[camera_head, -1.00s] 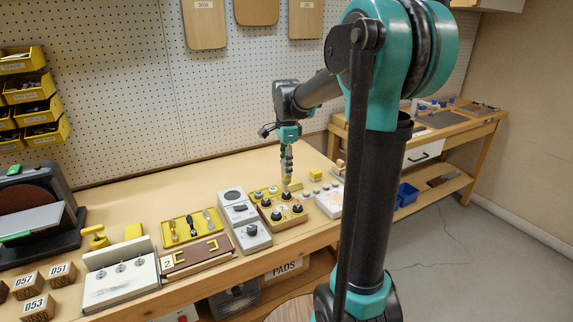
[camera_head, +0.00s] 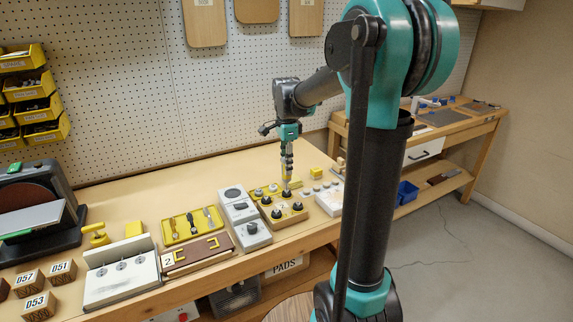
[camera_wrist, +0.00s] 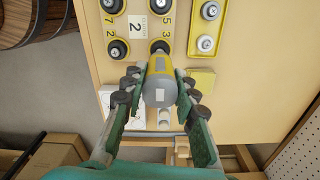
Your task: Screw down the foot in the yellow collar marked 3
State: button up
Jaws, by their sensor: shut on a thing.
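My gripper (camera_head: 287,143) is shut on an upright grey driver with a yellow band (camera_wrist: 160,82), its fingers on both sides of it. In the wrist view the driver's far end reaches the yellow collar marked 3 (camera_wrist: 152,47), which has a dark foot (camera_wrist: 160,44) in it. The driver covers part of that collar. I cannot tell whether its tip touches the foot. In the head view this block (camera_head: 297,219) stands below the driver.
Other collars with dark feet, marked 2 (camera_wrist: 117,49), 7 and 5, are close by. A yellow plate with pale round parts (camera_wrist: 206,26) lies beside the block. A grey box with a knob (camera_head: 251,235) and a white block with pegs (camera_head: 330,201) flank it.

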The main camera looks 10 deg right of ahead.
jog(key=shift+f, duration=0.65)
dwell(2.0)
jog(key=shift+r, duration=3)
